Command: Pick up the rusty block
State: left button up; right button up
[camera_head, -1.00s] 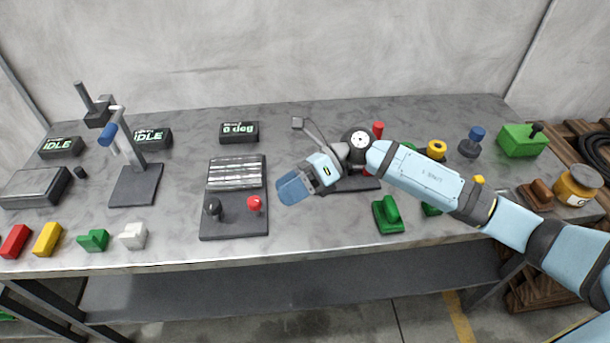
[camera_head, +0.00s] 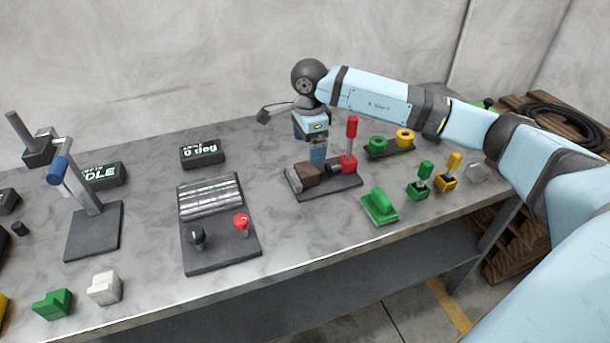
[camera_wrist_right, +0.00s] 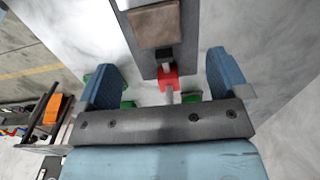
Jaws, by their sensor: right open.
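A rusty brown block (camera_head: 302,178) lies on a dark vise-like base (camera_head: 345,185), beside a red upright handle (camera_head: 351,140). In the right wrist view the brown block (camera_wrist_right: 155,25) shows at top centre, on the dark base. My right gripper (camera_head: 318,152) points down over the base, close to the block's far right side in the head view. Its two blue fingers stand apart in the right wrist view (camera_wrist_right: 160,65), with nothing held between them. Whether a finger touches the block cannot be told. My left gripper is not in view.
Green and yellow pieces (camera_head: 390,145) stand right of the base. A green block (camera_head: 380,206) and small green (camera_head: 420,182) and yellow (camera_head: 449,172) pieces lie nearer the front edge. A panel with knobs (camera_head: 218,240) stands left. Bare tabletop lies between panel and base.

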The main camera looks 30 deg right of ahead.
aim_at(306, 168)
jog(key=f, duration=0.8)
jog(key=shift+a+f, duration=0.35)
jog(key=shift+a, duration=0.05)
jog(key=c, duration=1.3)
jog(key=shift+r, duration=0.1)
jog(key=shift+c, duration=0.5)
